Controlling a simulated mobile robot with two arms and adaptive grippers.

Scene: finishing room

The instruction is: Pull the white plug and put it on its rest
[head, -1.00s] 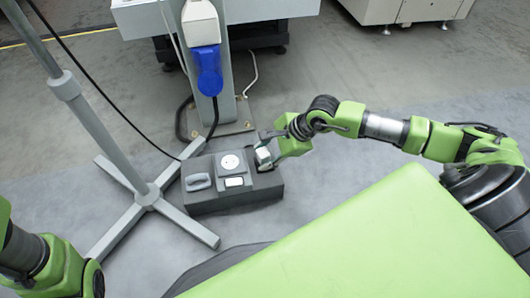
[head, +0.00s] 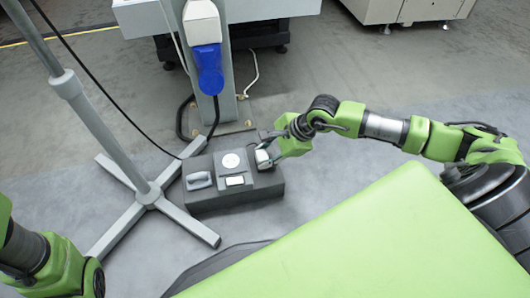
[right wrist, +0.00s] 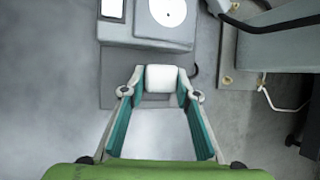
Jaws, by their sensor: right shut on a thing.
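The white plug (head: 262,157) is between the fingertips of my right gripper (head: 266,153), at the right end of a dark grey block on the floor. In the right wrist view the plug (right wrist: 160,78) sits squarely between both fingers of the gripper (right wrist: 160,85), which are shut on it. The round white socket face (head: 231,161) is on the block's raised middle, left of the plug, with nothing in it. The plug is apart from the socket. I cannot tell whether its underside touches the block. My left gripper is out of view.
The block (head: 235,199) also bears a grey handle (head: 199,180) and a white rectangle (head: 235,181). A grey cross-footed stand (head: 146,193) is close at left. A post with a blue connector (head: 210,70) stands behind. Cables lie near the block.

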